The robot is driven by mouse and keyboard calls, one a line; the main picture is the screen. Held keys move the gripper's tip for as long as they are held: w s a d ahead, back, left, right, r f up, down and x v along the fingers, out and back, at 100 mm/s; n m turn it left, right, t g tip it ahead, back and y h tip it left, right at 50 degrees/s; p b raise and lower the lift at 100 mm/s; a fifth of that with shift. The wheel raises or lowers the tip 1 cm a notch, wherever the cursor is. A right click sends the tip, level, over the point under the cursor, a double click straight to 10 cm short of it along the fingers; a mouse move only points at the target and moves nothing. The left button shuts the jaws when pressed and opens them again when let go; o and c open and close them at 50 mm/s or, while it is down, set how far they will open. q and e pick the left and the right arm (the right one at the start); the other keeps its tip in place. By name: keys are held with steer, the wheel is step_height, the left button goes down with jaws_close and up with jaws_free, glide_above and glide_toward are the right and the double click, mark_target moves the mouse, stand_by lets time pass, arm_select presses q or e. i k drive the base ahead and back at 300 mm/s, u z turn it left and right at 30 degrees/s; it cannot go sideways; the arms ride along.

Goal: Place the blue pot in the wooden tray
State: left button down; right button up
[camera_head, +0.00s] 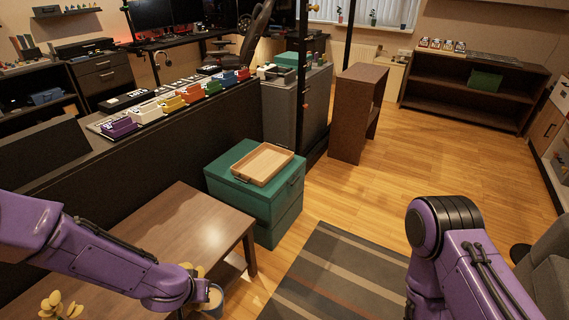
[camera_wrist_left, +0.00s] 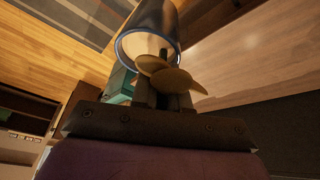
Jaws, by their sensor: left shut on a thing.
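The blue pot (camera_head: 214,299) hangs in my left gripper (camera_head: 203,287), off the right front end of the low brown table. In the left wrist view the pot (camera_wrist_left: 150,28) is a bluish-grey cylinder with a paler rim, gripped at that rim by the left gripper (camera_wrist_left: 163,92). Yellowish leaves (camera_wrist_left: 170,78) lie across the fingers. The wooden tray (camera_head: 262,164) is light, shallow and empty. It rests on a green chest, farther away and up-right of the pot. My right arm shows at the right, but its gripper is out of view.
The green chest (camera_head: 247,203) stands past the brown table (camera_head: 177,222). A yellow plant (camera_head: 60,306) is at the lower left. A long black cabinet (camera_head: 190,145) runs behind, with coloured boxes on top. A striped rug (camera_head: 335,275) covers open floor at the right.

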mark_target(261, 167)
steer(key=z, duration=0.9)
steer(key=i, duration=3)
steer(key=u, duration=1.5)
steer(key=i, duration=0.75)
steer(key=u, duration=0.75)
